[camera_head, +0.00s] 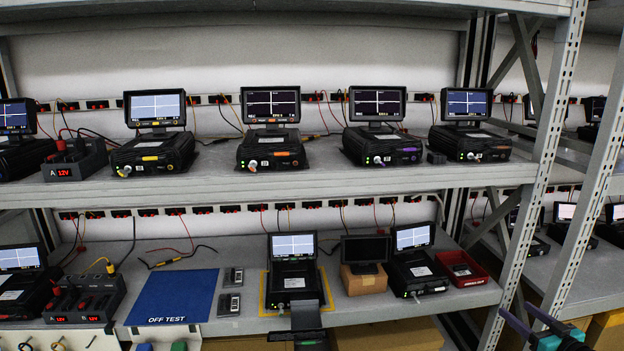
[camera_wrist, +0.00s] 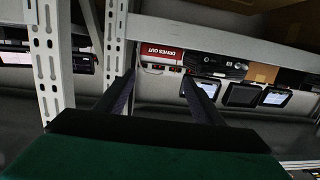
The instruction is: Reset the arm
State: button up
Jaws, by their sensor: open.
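My gripper (camera_head: 517,311) shows at the bottom right corner of the head view, in front of the rack's right upright, with only its end in the picture. In the wrist view, my gripper's two dark fingers (camera_wrist: 159,78) stand apart with nothing between them. The wrist view is upside down and looks toward the lower shelf and its red tray (camera_wrist: 160,54), which is beyond the fingertips. The gripper appears apart from the shelf and upright. The rest of my arm is out of the head view.
The perforated upright (camera_head: 535,180) is close to my gripper. The lower shelf (camera_head: 375,308) holds several monitor units, a blue OFF TEST mat (camera_head: 172,297) and the red tray (camera_head: 462,268) with a dark item in it. More units (camera_head: 270,150) line the upper shelf.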

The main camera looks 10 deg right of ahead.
jog(key=w+a+f+g+y, duration=0.2)
jog(key=w+a+f, duration=0.1)
jog(key=a+f, duration=0.55)
jog(key=w+a+f+g+y, duration=0.2)
jog(key=w+a+f+g, duration=0.1)
jog(key=a+f, duration=0.55)
jog(key=s+a+f+g+y, duration=0.1)
jog(key=s+a+f+g, duration=0.15)
jog(key=a+f, duration=0.5)
jog(key=s+a+f+g, duration=0.2)
jog(key=a+f+g, duration=0.15)
jog(key=a, duration=0.65)
jog(key=s+a+f+g+y, duration=0.1)
jog(key=s+a+f+g, duration=0.1)
jog(key=a+f, duration=0.55)
jog(key=s+a+f+g+h, duration=0.2)
jog(key=s+a+f+g, duration=0.15)
jog(key=s, duration=0.35)
jog(key=s+a+f+g+h, duration=0.25)
jog(key=s+a, duration=0.25)
jog(key=s, duration=0.3)
jog(key=s+a+f+g+h, duration=0.2)
jog(key=s+a+f, duration=0.15)
jog(key=s, duration=0.35)
notch_tip(320, 180, up, 13)
jog(key=s+p, duration=0.1)
jog(key=p, duration=1.2)
jog(key=shift+s+a+r+g+y, duration=0.15)
jog(key=shift+a+r+g+y, duration=0.1)
jog(key=shift+g+y, duration=0.1)
